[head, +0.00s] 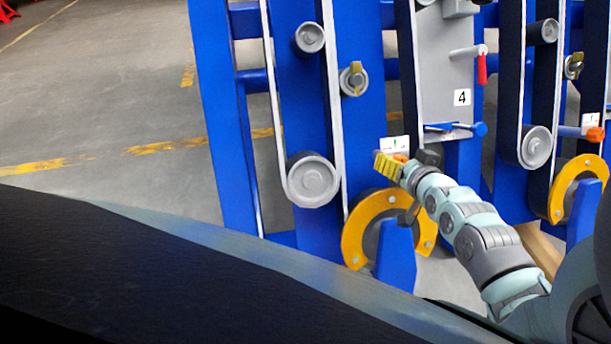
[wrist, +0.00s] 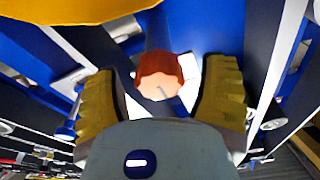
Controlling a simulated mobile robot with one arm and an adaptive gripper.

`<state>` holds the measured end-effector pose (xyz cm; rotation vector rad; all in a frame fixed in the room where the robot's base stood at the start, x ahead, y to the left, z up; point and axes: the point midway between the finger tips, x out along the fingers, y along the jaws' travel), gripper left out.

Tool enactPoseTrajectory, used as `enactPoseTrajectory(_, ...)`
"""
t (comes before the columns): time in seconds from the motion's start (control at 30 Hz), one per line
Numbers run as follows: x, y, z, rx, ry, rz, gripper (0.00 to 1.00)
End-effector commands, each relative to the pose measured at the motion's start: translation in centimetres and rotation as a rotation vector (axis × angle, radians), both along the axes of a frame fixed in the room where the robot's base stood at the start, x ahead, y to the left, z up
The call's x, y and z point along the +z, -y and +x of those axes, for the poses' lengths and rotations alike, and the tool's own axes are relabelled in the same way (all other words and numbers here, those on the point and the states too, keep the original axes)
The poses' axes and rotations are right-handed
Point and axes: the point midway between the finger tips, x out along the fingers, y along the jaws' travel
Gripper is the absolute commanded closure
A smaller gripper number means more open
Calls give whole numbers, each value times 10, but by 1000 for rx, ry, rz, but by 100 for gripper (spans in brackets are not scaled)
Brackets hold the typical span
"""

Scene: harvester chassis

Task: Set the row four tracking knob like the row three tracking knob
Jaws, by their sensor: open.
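My gripper (head: 388,166) is at a knob on the blue frame, below a small white scale plate (head: 396,143). In the wrist view an orange-red lobed knob (wrist: 160,76) sits between my two yellow finger pads. The pads stand apart with a gap on both sides of the knob. A thin dark mark shows on its pale orange face. In the head view this knob (head: 401,158) is mostly hidden by my gripper. A second orange knob (head: 596,134) sits at the right edge by another white plate (head: 590,120); its angle is too small to read.
A panel labelled 4 (head: 462,97) carries a blue-handled lever (head: 478,129) and a red handle (head: 482,68). Yellow rings (head: 356,232) and a belt roller (head: 313,180) are close to my gripper. Open floor (head: 100,110) lies left.

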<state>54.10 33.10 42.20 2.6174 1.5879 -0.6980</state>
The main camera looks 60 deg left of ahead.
Motion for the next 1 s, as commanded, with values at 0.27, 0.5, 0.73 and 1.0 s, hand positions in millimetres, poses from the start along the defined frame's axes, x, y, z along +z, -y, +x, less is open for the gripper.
enactPoseTrajectory(0.27,-1,-3,-1,4,-1,-1,28)
enactPoseTrajectory(0.5,-1,-3,0,3,-2,-1,42)
enactPoseTrajectory(0.73,-1,-3,0,2,-1,-1,66)
enactPoseTrajectory(1.0,-1,-2,0,1,-2,-1,94)
